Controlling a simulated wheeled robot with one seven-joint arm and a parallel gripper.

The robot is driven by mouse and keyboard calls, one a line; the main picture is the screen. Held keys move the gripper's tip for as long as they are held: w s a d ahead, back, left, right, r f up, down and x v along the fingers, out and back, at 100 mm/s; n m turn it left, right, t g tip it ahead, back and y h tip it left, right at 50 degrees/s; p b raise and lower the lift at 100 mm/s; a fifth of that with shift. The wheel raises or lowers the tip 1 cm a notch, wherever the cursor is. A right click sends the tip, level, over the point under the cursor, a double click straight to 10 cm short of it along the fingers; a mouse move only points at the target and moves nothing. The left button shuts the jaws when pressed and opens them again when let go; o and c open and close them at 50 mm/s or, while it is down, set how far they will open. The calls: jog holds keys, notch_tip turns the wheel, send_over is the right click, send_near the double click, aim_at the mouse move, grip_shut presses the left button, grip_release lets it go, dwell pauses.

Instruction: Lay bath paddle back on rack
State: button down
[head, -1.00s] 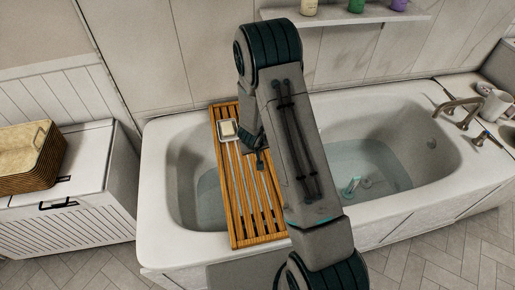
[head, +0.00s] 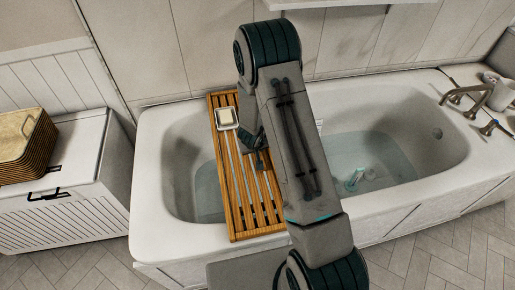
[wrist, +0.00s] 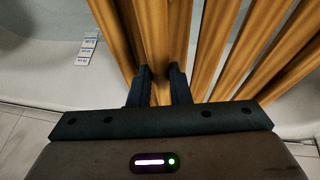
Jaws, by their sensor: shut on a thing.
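My gripper (wrist: 161,75) is shut on a narrow wooden piece (wrist: 157,35) that shows between its fingers. I take it for the bath paddle, though it is hard to tell apart from the slats behind it. In the head view my gripper (head: 262,160) is over the middle of the rack, partly hidden by my arm. The slatted wooden rack (head: 238,205) lies across the bathtub, and its slats (wrist: 230,40) fill the right of the wrist view. A white dish with soap (head: 227,117) sits on the rack's far end.
The bathtub (head: 150,190) holds water, with a small teal and clear item (head: 355,178) in it. A taps set (head: 462,95) stands at the right rim. A white cabinet (head: 85,165) with a woven basket (head: 35,145) stands left. My arm covers the tub's middle.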

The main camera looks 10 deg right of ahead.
jog(key=c, duration=1.3)
grip_release()
jog(key=shift+o, duration=0.2)
jog(key=p+v, duration=0.4)
jog(key=v, duration=0.9)
jog(key=shift+s+r+p, duration=0.2)
jog(key=shift+r+p, duration=0.15)
jog(key=shift+a, duration=0.1)
